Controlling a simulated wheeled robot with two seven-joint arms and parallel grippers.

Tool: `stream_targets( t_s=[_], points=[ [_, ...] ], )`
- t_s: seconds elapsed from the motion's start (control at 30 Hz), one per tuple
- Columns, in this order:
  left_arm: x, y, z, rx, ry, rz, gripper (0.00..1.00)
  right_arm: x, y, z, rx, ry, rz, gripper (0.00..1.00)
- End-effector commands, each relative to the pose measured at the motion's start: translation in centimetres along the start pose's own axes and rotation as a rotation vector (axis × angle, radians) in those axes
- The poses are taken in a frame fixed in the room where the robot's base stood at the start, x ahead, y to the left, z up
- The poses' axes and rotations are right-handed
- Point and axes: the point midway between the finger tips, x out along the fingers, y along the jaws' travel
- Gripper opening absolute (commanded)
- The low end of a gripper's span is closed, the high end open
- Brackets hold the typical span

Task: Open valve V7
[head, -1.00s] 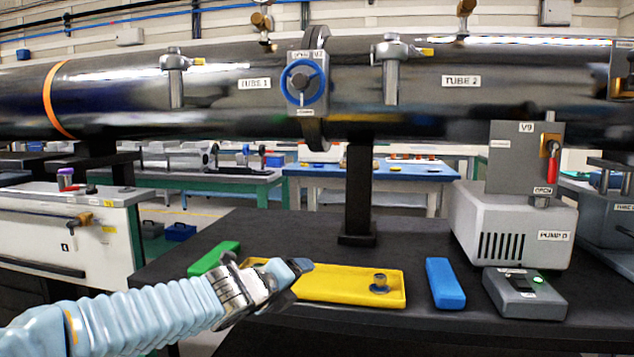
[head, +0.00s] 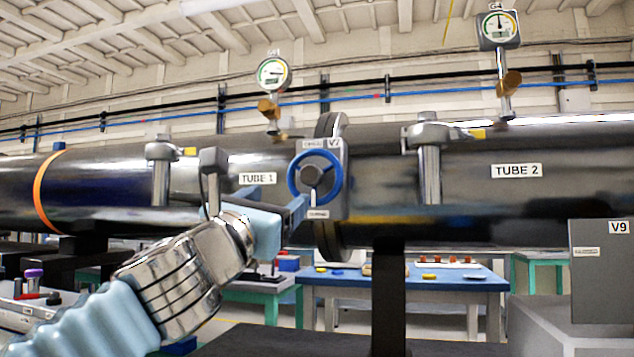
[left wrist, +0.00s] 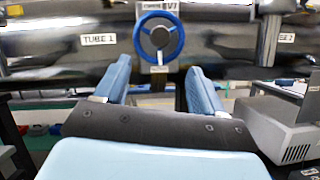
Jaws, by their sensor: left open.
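Valve V7 is a grey plate with a blue handwheel (head: 315,176), mounted on the flange between TUBE 1 and TUBE 2. Its small labels are too blurred to read fully. My left gripper (head: 296,207) is raised just in front of the wheel's lower left in the head view. In the left wrist view the blue handwheel (left wrist: 159,37) stands ahead of and between the two blue fingers (left wrist: 158,82). The fingers are apart with nothing between them. Contact with the wheel does not show. My right gripper is not in view.
Dark tubes (head: 470,172) run across the view, with clamps (head: 429,160) on both sides of the valve. Two gauges (head: 273,74) stand above. A dark post (head: 388,295) stands below the tubes. The V9 box (head: 601,270) is at lower right.

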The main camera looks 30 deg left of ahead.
Motion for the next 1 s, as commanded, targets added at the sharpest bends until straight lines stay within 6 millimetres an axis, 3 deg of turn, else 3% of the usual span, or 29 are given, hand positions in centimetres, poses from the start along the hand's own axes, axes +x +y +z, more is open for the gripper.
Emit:
stream_targets(
  t_s=[0.5,0.7,1.0],
  points=[
    [11.0,-0.1,0.0,-0.004,0.004,-0.003,0.69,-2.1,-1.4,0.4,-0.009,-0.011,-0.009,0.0],
    [12.8,-0.1,-0.1,-0.004,0.003,-0.003,0.69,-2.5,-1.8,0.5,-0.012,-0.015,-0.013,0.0],
    [12.9,-0.1,-0.2,-0.004,0.003,-0.002,0.69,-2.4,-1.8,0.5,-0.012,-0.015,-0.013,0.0]
  ],
)
